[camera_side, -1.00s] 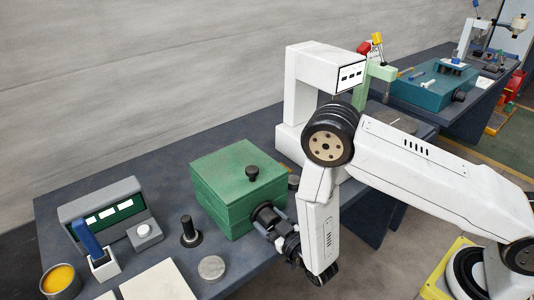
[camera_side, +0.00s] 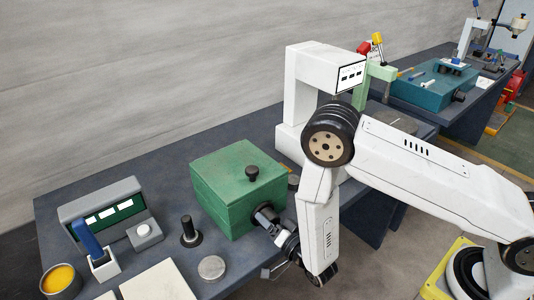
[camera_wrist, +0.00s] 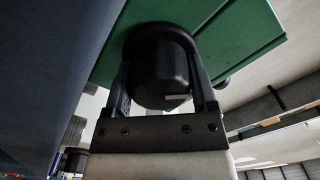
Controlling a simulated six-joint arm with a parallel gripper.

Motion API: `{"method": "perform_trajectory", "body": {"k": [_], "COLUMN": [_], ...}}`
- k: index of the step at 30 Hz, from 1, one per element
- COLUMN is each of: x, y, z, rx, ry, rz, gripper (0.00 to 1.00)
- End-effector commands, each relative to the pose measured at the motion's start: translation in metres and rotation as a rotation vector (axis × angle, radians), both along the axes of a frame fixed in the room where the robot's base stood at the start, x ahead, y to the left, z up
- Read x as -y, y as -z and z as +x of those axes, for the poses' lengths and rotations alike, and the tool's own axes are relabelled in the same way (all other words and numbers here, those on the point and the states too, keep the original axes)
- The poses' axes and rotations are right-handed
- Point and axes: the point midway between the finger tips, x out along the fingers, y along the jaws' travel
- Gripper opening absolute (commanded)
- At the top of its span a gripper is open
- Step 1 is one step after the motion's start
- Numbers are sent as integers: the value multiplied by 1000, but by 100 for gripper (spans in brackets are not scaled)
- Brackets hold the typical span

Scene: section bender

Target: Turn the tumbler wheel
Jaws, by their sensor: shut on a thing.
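The green box (camera_side: 235,190) sits on the dark bench, with a black knob (camera_side: 252,173) on its lid. The black tumbler wheel (camera_wrist: 162,75) sticks out from the side of the box and fills the middle of the wrist view. My gripper (camera_side: 266,216) reaches in from the right and is shut on the wheel, with one finger on each side of it. In the wrist view my gripper (camera_wrist: 160,62) has its fingers along the wheel's sides. A small pale mark shows on the wheel's rim.
A grey panel (camera_side: 101,206) with a blue handle, a black upright peg (camera_side: 188,230), a metal disc (camera_side: 211,268) and a cup of yellow (camera_side: 60,279) stand at the left. A white machine (camera_side: 300,95) stands behind the box.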

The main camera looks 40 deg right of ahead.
Motion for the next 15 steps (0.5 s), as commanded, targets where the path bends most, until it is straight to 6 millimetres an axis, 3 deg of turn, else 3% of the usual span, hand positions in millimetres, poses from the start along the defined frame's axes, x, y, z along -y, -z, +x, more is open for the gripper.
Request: {"method": "perform_trajectory", "body": {"k": [15], "x": [0], "y": [1], "z": [-1], "rx": [-5], "ry": [-2], "rz": [283], "gripper": [15]}}
